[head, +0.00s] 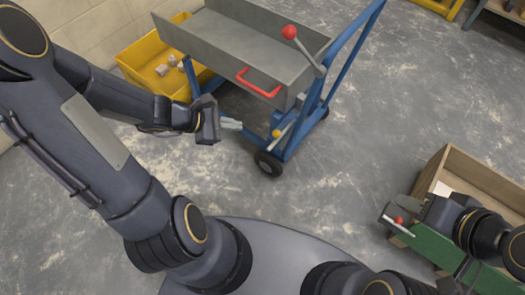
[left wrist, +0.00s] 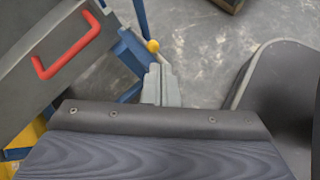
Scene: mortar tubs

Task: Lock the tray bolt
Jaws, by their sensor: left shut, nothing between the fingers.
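The grey tray (head: 215,40) sits on a blue wheeled frame (head: 345,50) and has a red handle (head: 258,83) on its near end. A small yellow knob (head: 276,133), apparently the bolt's, is low on the frame near the wheel; it also shows in the left wrist view (left wrist: 153,46). My left gripper (head: 232,124) is shut and empty, left of the knob and apart from it in the head view. In the left wrist view its fingertips (left wrist: 160,78) point toward the knob. My right gripper (head: 400,222) is at lower right, far from the cart; its fingers are unclear.
A red-ball lever (head: 290,32) rises at the tray's right corner. A yellow tub (head: 145,62) with several pale lumps stands behind the cart. A wooden crate (head: 485,180) and a green part (head: 432,246) are at right. The floor (head: 330,180) between is clear.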

